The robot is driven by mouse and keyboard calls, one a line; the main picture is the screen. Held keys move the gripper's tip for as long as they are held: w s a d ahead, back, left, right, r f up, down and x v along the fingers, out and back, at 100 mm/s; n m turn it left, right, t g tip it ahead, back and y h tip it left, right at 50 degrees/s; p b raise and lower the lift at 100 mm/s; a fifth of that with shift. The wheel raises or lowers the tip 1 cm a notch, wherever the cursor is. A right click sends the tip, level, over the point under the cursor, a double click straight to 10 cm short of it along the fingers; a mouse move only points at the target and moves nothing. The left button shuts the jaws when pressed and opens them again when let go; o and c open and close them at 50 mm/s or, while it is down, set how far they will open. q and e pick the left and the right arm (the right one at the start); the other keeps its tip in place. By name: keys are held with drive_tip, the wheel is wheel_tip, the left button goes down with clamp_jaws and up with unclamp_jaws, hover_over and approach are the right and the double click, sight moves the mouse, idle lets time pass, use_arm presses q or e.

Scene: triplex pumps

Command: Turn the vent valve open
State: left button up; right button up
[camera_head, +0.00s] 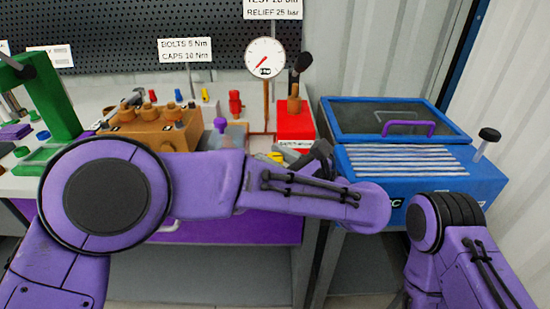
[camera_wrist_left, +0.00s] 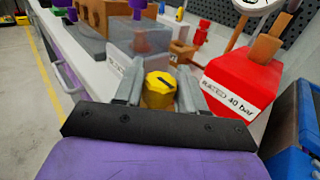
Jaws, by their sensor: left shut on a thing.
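The vent valve shows as a yellow knob (camera_wrist_left: 158,92) with a dark mark on its top, at the bench's front edge. A bit of yellow also shows in the head view (camera_head: 275,157), partly covered by my left arm. My left gripper (camera_wrist_left: 161,73) is shut on the yellow knob, one grey finger on each side of it. In the head view my left gripper (camera_head: 300,160) is mostly hidden behind my own purple forearm. My right arm enters at the lower right, and its gripper is out of view.
A red pump box (camera_wrist_left: 240,85) stands just right of the knob, and a clear bin (camera_wrist_left: 137,45) stands behind it. A pressure gauge (camera_head: 265,58) rises at the back. A blue parts washer (camera_head: 425,180) stands right of the bench.

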use_arm(q)
drive_tip(key=o, duration=0.9)
drive_tip(key=shift+o, duration=0.2)
drive_tip(key=shift+r, duration=0.1)
drive_tip(key=shift+r, duration=0.4)
drive_tip(key=s+r, duration=1.2)
drive_tip(key=s, duration=0.2)
drive_tip(key=shift+b, duration=0.45)
